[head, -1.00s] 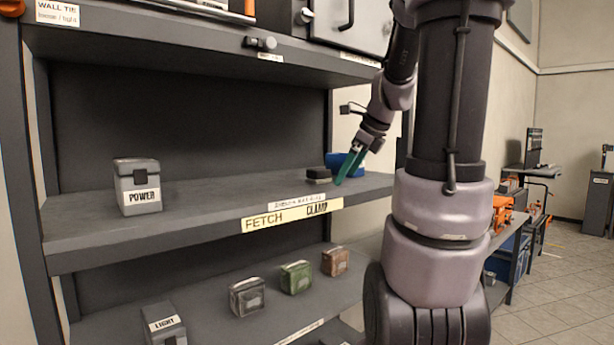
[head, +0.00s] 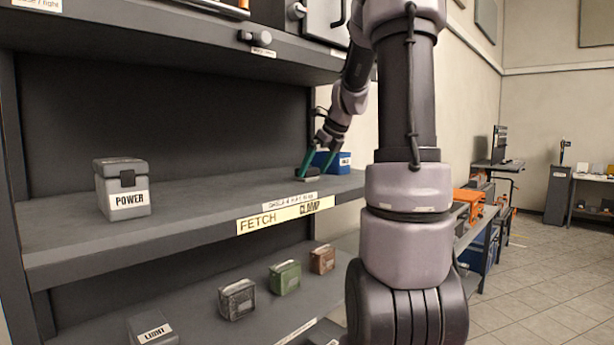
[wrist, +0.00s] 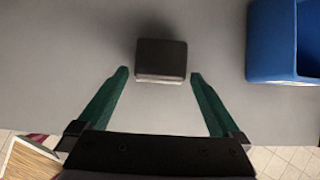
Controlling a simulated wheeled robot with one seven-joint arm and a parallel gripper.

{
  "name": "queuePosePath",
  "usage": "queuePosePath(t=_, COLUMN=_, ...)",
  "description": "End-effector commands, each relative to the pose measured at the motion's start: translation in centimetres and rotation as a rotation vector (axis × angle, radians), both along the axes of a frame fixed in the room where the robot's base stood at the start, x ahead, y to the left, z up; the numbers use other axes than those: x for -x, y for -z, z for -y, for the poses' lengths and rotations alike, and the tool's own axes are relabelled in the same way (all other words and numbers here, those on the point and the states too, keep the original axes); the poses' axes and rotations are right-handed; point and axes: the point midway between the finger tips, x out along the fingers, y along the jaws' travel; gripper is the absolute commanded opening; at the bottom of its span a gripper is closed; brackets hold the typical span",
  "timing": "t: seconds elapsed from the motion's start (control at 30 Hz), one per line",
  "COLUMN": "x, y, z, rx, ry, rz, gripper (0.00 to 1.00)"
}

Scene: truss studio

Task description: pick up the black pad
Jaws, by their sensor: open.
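The black pad (wrist: 161,58) is a small dark block with a paler front edge. In the wrist view it lies on the grey shelf, just ahead of and between the fingertips of my gripper (wrist: 159,75). The green fingers are open, with a gap to the pad on each side. In the head view the pad (head: 308,172) shows small and dark on the middle shelf, partly hidden by my gripper (head: 318,165).
A blue bin (wrist: 284,45) stands to the right of the pad, also seen in the head view (head: 335,162). A grey POWER box (head: 123,188) stands far left on the same shelf (head: 215,200). Several pouches and a LIGHT box (head: 152,328) are on the shelf below.

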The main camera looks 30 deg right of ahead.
Motion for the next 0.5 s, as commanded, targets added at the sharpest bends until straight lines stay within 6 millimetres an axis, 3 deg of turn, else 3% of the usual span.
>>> queuePosePath(t=0.17, x=-2.7, y=0.0, z=-1.0, rx=0.0, ry=-0.004, rz=-0.001, gripper=1.0)
queuePosePath(t=0.5, x=-3.0, y=1.0, z=-1.1, rx=-0.001, ry=-0.001, rz=0.0, gripper=1.0)
